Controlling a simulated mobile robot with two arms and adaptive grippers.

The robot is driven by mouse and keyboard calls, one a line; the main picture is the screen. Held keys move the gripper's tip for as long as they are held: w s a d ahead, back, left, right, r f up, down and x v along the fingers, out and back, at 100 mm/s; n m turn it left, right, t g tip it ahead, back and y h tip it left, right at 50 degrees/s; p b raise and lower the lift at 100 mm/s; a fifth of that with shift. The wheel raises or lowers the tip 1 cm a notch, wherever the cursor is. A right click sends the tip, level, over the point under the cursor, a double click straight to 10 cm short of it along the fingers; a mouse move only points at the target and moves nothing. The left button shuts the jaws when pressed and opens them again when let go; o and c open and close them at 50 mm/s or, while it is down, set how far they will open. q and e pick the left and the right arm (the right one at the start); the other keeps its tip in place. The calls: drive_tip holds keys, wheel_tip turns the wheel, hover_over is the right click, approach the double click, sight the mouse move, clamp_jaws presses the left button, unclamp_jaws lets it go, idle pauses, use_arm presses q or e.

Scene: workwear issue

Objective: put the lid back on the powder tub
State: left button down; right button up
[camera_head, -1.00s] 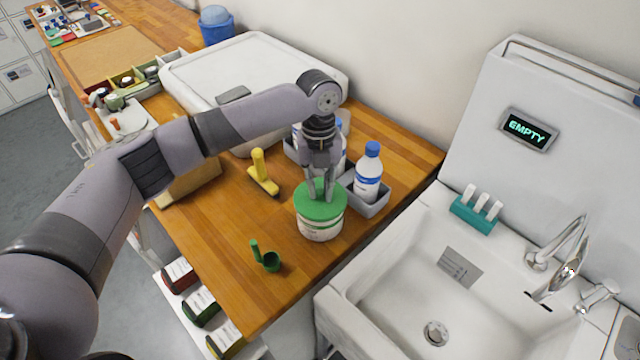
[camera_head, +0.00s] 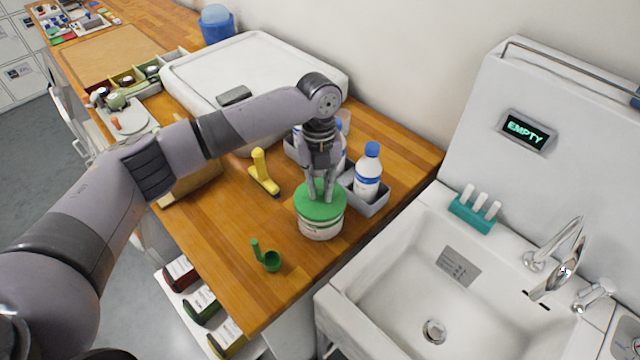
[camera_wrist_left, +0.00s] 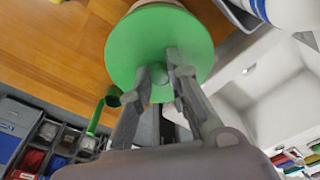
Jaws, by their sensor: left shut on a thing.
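The powder tub (camera_head: 320,229) is white with a printed label and stands upright on the wooden worktop near its front right corner. The green lid (camera_head: 318,207) lies over the tub's mouth, looking level; I cannot tell whether it is fully seated. My left gripper (camera_head: 320,192) points down from above and is shut on the lid's middle knob. In the left wrist view the lid (camera_wrist_left: 150,50) is a large green disc with the fingertips (camera_wrist_left: 165,82) at its knob, and it hides most of the tub. My right gripper is not in view.
A green scoop (camera_head: 270,260) lies on the worktop in front of the tub. A grey caddy (camera_head: 372,205) with a blue-capped bottle (camera_head: 368,172) stands close behind right. The sink (camera_head: 400,290) is at right.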

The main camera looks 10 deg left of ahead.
use_arm(q)
drive_tip(key=shift+p, duration=0.3)
idle(0.6)
idle(0.4)
drive_tip(key=c, duration=1.5)
unclamp_jaws()
drive_tip(key=shift+o, duration=0.5)
drive_tip(key=o, duration=0.4)
drive_tip(key=shift+r+p, duration=3.4)
drive_tip(key=shift+r, duration=0.1)
